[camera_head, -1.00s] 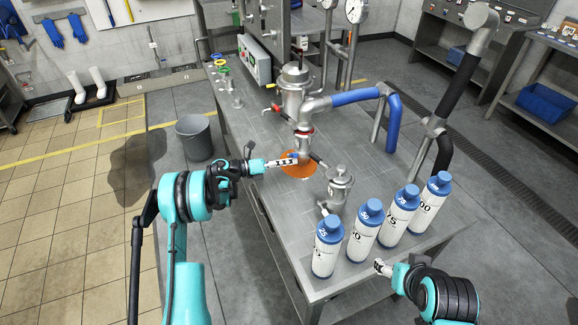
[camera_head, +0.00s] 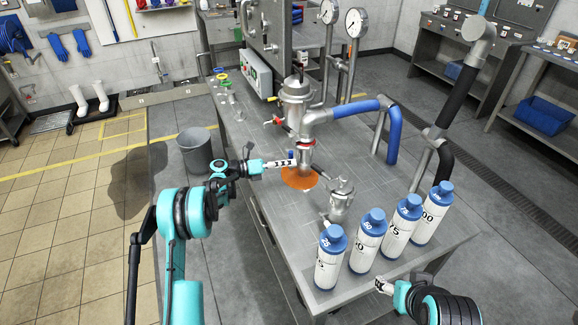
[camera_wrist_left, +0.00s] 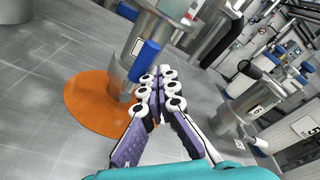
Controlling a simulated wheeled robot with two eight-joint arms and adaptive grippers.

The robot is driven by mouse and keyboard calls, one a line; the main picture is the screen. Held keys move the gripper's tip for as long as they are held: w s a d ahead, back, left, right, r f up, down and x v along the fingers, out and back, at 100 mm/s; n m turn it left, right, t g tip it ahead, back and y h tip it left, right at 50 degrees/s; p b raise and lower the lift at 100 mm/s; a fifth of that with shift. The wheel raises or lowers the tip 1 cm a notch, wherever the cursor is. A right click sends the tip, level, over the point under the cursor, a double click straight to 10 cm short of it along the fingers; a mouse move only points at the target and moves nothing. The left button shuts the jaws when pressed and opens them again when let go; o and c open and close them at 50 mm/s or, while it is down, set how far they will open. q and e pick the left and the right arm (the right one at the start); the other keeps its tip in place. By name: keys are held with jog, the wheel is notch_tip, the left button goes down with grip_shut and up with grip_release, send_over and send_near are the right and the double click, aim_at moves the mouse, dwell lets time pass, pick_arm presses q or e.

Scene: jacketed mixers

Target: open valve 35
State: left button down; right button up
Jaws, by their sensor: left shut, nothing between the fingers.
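No number 35 is readable, so I cannot tell which valve bears it. A steel vessel (camera_head: 297,103) stands on the metal bench, with a red handle (camera_head: 276,122) at its left side. A blue handle (camera_head: 291,154) shows low by its outlet, above an orange patch (camera_head: 300,179). In the left wrist view the blue handle (camera_wrist_left: 145,60) is just beyond my left gripper (camera_wrist_left: 160,72), by a steel pipe; contact is unclear. My left gripper (camera_head: 294,163) is shut and empty. My right gripper (camera_head: 380,285) is near the bench's front edge, its fingers partly hidden.
A small steel pot (camera_head: 341,201) and several blue-capped bottles (camera_head: 331,257) stand toward the front right of the bench. A blue pipe (camera_head: 362,108) rises behind. A grey bin (camera_head: 196,151) stands on the floor at left.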

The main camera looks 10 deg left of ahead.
pick_arm(q)
jog(key=shift+w+a+r, duration=0.25)
dwell(0.5)
